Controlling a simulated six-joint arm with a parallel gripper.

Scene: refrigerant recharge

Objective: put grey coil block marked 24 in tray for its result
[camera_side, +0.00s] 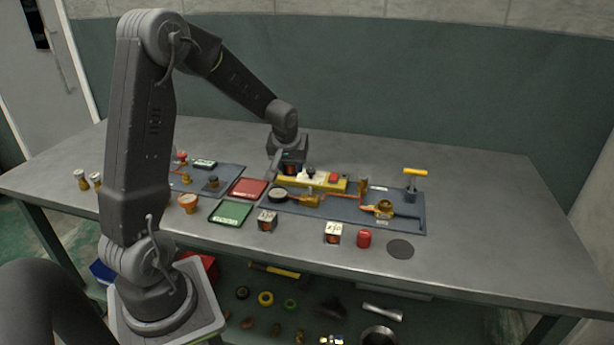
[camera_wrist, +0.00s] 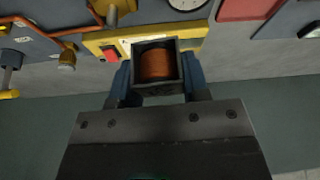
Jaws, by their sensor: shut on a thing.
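My gripper (camera_wrist: 158,85) is shut on a dark grey coil block (camera_wrist: 155,66) with a copper winding inside. Its 24 mark does not show in either view. In the side view my gripper (camera_side: 291,165) is at the left end of a yellow test unit (camera_side: 322,186); whether the block touches the unit I cannot tell. A red tray (camera_side: 249,188) and a green tray (camera_side: 231,212) lie left of it and look empty. Their labels are too small to read. Two other coil blocks, one greyish (camera_side: 267,221) and one pale (camera_side: 333,233), stand at the front of the table.
A blue-grey board (camera_side: 345,208) carries a round gauge (camera_side: 277,194), copper pipes, brass fittings and a yellow-handled valve (camera_side: 415,173). A red canister (camera_side: 364,239) and a dark disc (camera_side: 400,249) are at the front. The table's right side is clear.

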